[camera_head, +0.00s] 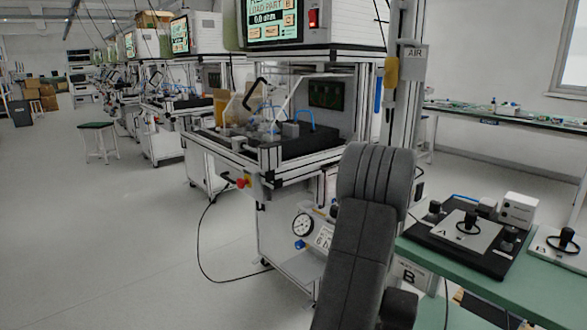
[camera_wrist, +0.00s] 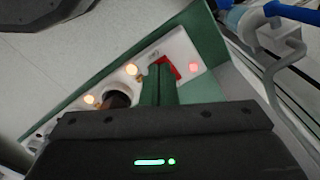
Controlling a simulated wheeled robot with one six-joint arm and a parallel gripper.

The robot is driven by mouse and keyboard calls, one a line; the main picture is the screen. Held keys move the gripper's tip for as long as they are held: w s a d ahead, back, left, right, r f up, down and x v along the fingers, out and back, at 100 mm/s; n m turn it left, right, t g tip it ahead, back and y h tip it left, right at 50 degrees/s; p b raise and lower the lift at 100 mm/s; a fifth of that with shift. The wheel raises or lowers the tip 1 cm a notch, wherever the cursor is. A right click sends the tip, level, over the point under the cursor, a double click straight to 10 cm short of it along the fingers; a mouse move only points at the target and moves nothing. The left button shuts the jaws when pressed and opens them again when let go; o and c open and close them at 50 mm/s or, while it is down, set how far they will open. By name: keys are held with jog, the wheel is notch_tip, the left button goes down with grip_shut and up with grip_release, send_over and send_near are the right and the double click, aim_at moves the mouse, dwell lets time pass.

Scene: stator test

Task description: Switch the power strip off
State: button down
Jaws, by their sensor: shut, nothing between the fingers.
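In the wrist view a white power strip (camera_wrist: 183,45) runs diagonally on a green surface. A red rocker switch (camera_wrist: 171,66) sits near its upper right end, and a red light glows beside it. Orange lights glow farther along the strip. My gripper (camera_wrist: 159,68) is shut and empty, its two green fingers together, with the tips at or just above the switch. The fingers hide part of the switch, and I cannot tell whether they touch it. The head view does not show the strip or the gripper; my dark arm fills its lower middle.
In the head view a test station (camera_head: 290,150) with a screen stands behind my arm. A green table (camera_head: 540,285) with black and white fixtures (camera_head: 468,235) is at the right. Blue and clear tubing (camera_wrist: 285,20) shows at upper right in the wrist view.

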jog(key=shift+f, duration=0.3)
jog(key=shift+r, duration=0.2)
jog(key=shift+r+p, duration=2.5)
jog(key=shift+r, duration=0.9)
jog(key=shift+f, duration=0.2)
